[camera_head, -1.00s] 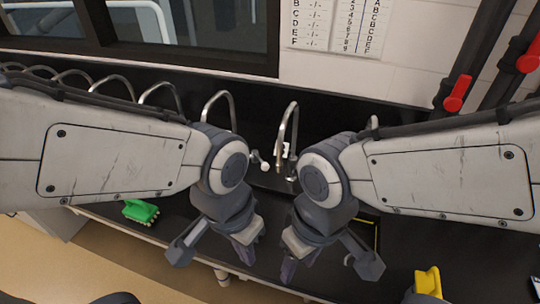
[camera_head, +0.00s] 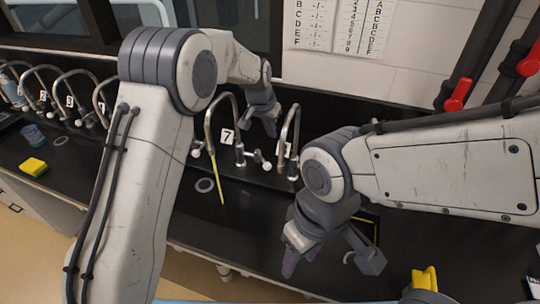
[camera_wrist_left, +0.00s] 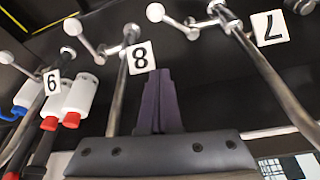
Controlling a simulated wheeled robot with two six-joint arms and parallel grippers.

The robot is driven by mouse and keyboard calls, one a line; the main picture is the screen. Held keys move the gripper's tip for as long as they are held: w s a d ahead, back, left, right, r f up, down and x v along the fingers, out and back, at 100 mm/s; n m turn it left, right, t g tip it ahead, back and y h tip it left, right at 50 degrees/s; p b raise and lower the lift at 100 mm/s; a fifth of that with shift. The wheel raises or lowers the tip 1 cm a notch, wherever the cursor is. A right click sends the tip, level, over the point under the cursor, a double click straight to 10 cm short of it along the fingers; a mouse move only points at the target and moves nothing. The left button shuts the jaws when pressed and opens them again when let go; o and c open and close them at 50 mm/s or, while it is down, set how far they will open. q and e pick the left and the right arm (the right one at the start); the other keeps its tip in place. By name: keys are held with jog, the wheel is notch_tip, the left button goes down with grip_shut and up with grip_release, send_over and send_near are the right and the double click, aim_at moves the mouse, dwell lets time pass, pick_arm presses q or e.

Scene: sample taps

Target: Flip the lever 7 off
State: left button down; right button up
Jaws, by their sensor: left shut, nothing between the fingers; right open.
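The tap with tag 7 (camera_head: 227,137) stands at the back of the black counter, left of my left gripper. A white-knobbed lever (camera_head: 266,166) sticks out at its right side. A thin yellow streak (camera_head: 216,178), looking like liquid, runs down from its spout. My left gripper (camera_head: 271,132) is shut and empty, apart from that lever and above it. In the left wrist view, its purple fingers (camera_wrist_left: 160,100) point up between tag 8 (camera_wrist_left: 140,57) and tag 7 (camera_wrist_left: 270,27); the white knob (camera_wrist_left: 155,12) is beyond the fingertips. My right gripper (camera_head: 300,258) is open over the front counter.
A neighbouring tap (camera_head: 289,130) stands close to the right of my left gripper. More taps (camera_head: 70,90) line the back left. A grey ring (camera_head: 205,185) lies below tap 7. A yellow sponge (camera_head: 33,166) lies at left. Red valve handles (camera_head: 460,92) are at upper right.

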aim_at(262, 159)
pick_arm(q)
notch_tip(262, 159, down, 10)
jog(key=p, duration=0.6)
jog(key=shift+s+a, duration=0.15)
jog(key=shift+s, duration=0.1)
jog(key=shift+f, duration=0.1)
